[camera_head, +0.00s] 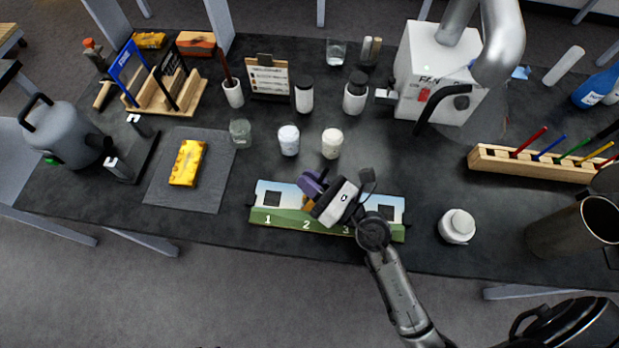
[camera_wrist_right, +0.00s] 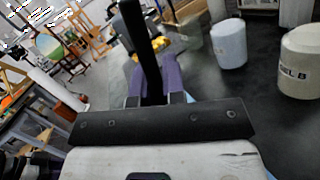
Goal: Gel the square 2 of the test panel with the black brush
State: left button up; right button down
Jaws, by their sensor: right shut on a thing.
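The test panel (camera_head: 290,222) lies near the table's front edge, with the numbers 1, 2 and 3 along its front. Dark squares show above 1 and at the right end; square 2 is hidden behind my right gripper (camera_head: 315,187). That gripper is over the middle of the panel. In the right wrist view its purple fingers (camera_wrist_right: 172,76) are shut on the black brush (camera_wrist_right: 146,50), whose dark handle sticks up. The brush's tip is hidden, so I cannot tell whether it touches the panel. My left gripper is not in view.
Behind the panel stand a bluish-white jar (camera_head: 289,140), a cream jar (camera_head: 331,143) and a glass (camera_head: 240,133). A white lidded jar (camera_head: 457,226) stands to the right. A wooden rack (camera_head: 490,160) holds coloured handles. A yellow piece (camera_head: 187,163) lies on a grey mat (camera_head: 213,190).

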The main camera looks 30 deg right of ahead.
jog(key=shift+s+d, duration=0.1)
jog(key=shift+d, duration=0.05)
jog(key=shift+s+d+f, duration=0.1)
jog(key=shift+s+d, duration=0.1)
jog(key=shift+d, duration=0.15)
jog(key=shift+s+d, duration=0.45)
jog(key=shift+d, duration=0.1)
jog(key=shift+w+a, duration=0.1)
jog(key=shift+w+a+p, duration=0.45)
jog(key=shift+w+a, duration=0.2)
jog(key=shift+a, duration=0.3)
jog(key=shift+d, duration=0.1)
